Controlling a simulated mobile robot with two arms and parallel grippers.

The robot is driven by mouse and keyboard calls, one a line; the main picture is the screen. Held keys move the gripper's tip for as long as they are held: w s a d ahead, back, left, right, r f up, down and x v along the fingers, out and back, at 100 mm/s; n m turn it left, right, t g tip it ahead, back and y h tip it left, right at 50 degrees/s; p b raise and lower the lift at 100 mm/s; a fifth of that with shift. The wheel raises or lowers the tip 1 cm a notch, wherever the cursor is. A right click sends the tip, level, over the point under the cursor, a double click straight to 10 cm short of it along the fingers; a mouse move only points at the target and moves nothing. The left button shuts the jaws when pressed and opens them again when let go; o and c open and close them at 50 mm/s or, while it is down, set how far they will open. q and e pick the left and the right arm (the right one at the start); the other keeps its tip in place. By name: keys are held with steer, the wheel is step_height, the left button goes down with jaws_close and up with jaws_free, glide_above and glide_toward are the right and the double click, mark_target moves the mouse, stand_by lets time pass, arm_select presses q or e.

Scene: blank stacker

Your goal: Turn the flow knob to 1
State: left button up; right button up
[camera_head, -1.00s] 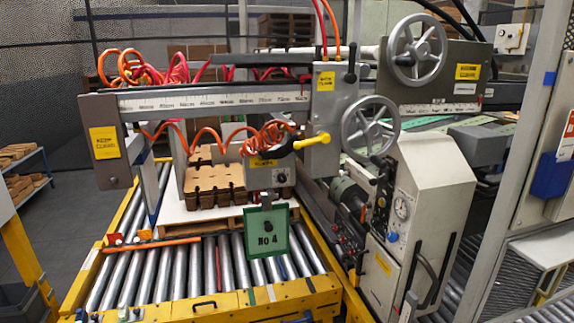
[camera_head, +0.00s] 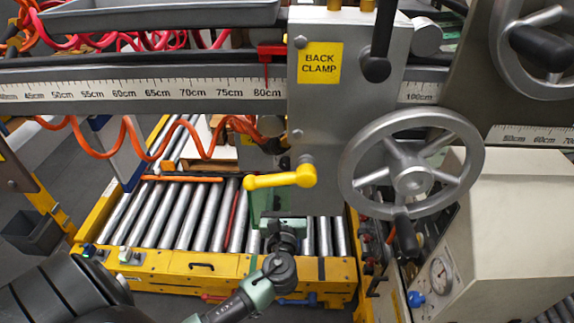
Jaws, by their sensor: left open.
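No knob marked as flow can be made out. A blue knob (camera_head: 416,299) sits below a round gauge (camera_head: 440,274) on the pale machine cabinet at the lower right; any setting marks are too small to read. My left gripper (camera_head: 290,222) is in the lower middle, in front of the rollers and below the yellow lever (camera_head: 280,180). It is open, its fingers pointing away from me and mostly hidden by its own body. It is well to the left of the blue knob, with no contact seen. My right gripper is out of view.
A grey clamp block (camera_head: 320,115) labelled BACK CLAMP hangs on a ruler beam (camera_head: 150,94). A spoked handwheel (camera_head: 412,172) stands right of it, a second (camera_head: 530,45) at the upper right. A roller conveyor (camera_head: 180,215) with a yellow frame (camera_head: 170,268) lies below.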

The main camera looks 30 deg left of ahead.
mark_target(286, 168)
arm_select(q)
steer(key=shift+y, duration=0.3)
steer(key=w+a, duration=0.1)
steer(key=w+a+r, duration=0.1)
steer(key=w, duration=0.1)
steer(key=w+a+p, duration=0.1)
steer(key=w, duration=0.1)
steer(key=shift+a+r, duration=0.25)
steer(key=shift+r, duration=0.15)
steer(key=shift+w+a, duration=0.35)
steer(key=shift+w, duration=0.2)
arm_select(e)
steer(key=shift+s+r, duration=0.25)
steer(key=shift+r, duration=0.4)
arm_select(q)
jaws_close()
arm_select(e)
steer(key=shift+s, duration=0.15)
